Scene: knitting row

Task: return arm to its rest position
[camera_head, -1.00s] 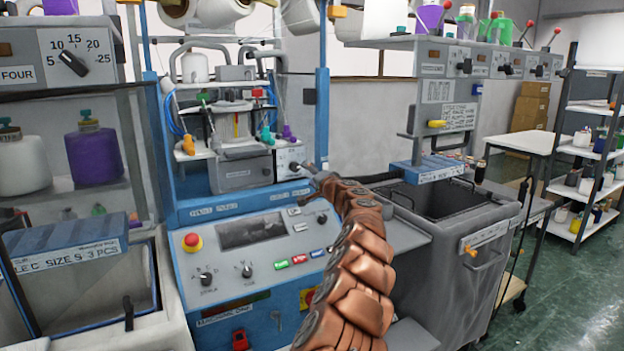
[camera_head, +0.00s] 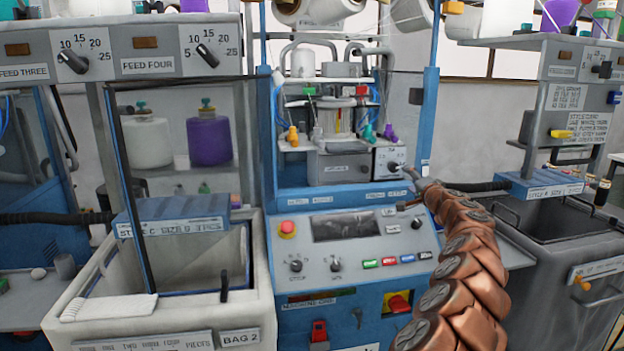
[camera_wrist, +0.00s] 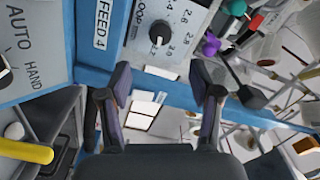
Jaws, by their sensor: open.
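My copper-coloured arm reaches up from the lower right in the head view, in front of the blue knitting machine (camera_head: 290,250). My gripper (camera_head: 410,172) is at its far end, small in that view, close to the grey dial box (camera_head: 391,165) on the machine. In the wrist view my gripper (camera_wrist: 162,100) shows two dark fingers spread apart with nothing between them. Beyond the fingers are a blue beam (camera_wrist: 180,88) and a light panel with a black knob (camera_wrist: 160,32). I cannot tell how far the fingertips are from the panel.
A control panel with a red button (camera_head: 287,229) lies below and left of my gripper. A pale bin (camera_head: 180,318) stands left, a grey bin (camera_head: 570,275) right. Feed panels (camera_head: 150,50) are upper left. A yellow handle (camera_wrist: 25,151) shows in the wrist view.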

